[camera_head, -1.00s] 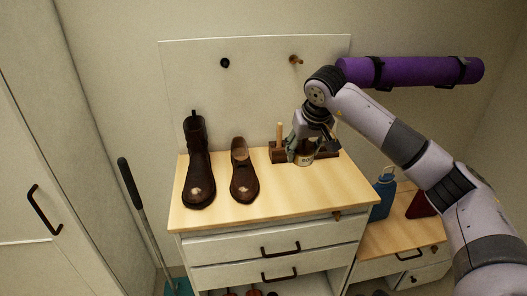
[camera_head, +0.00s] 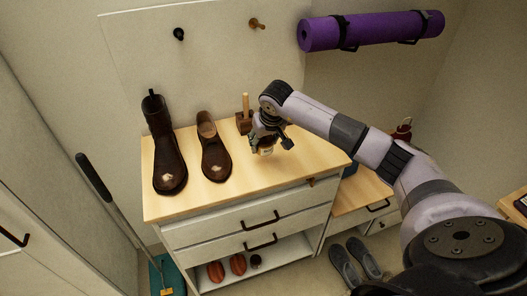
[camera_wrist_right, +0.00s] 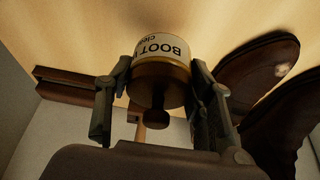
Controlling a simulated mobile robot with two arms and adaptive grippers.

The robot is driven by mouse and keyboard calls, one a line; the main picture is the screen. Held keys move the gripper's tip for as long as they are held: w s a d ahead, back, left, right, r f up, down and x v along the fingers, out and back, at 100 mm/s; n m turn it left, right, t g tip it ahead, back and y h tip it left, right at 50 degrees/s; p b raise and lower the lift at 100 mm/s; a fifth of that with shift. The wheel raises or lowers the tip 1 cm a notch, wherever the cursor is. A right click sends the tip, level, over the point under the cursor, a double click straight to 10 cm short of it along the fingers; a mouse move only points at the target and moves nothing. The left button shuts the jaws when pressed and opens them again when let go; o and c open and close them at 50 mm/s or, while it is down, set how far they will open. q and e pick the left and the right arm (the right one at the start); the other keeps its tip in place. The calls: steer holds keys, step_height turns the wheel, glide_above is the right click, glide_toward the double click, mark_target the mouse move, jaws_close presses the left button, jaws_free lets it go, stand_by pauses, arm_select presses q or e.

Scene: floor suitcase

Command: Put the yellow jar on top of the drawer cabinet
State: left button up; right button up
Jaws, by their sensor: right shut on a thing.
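The jar (camera_head: 266,150) has a pale label with dark print and a brownish-gold lid with a knob. It is between the fingers of my right gripper (camera_head: 268,138), which is shut on it. The jar is over the light wooden top of the drawer cabinet (camera_head: 310,159), right of the shoes. I cannot tell whether its base touches the wood. In the right wrist view the jar (camera_wrist_right: 160,50) sits between both fingers of the gripper (camera_wrist_right: 155,85), with the wooden top behind it. My left gripper is not in view.
A brown boot (camera_head: 165,150) and a lower brown shoe (camera_head: 213,152) stand on the left of the top. A wooden holder (camera_head: 243,122) with an upright handle is behind the jar. A purple rolled mat (camera_head: 375,30) hangs on the wall. The top's front right is clear.

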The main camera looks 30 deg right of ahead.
mark_target(267, 143)
steer(key=shift+w+f+p, duration=0.1)
steer(key=shift+f+p, duration=0.2)
steer(key=shift+f, duration=2.25)
steer(key=shift+f, duration=0.15)
steer(key=o, duration=1.6)
steer(key=shift+r, duration=0.25)
steer(key=v, duration=0.6)
steer(key=b+v, duration=0.1)
steer(key=v, duration=0.4)
steer(key=shift+s+a+r, duration=0.1)
steer(key=shift+s+r, duration=0.2)
steer(key=shift+s, duration=0.1)
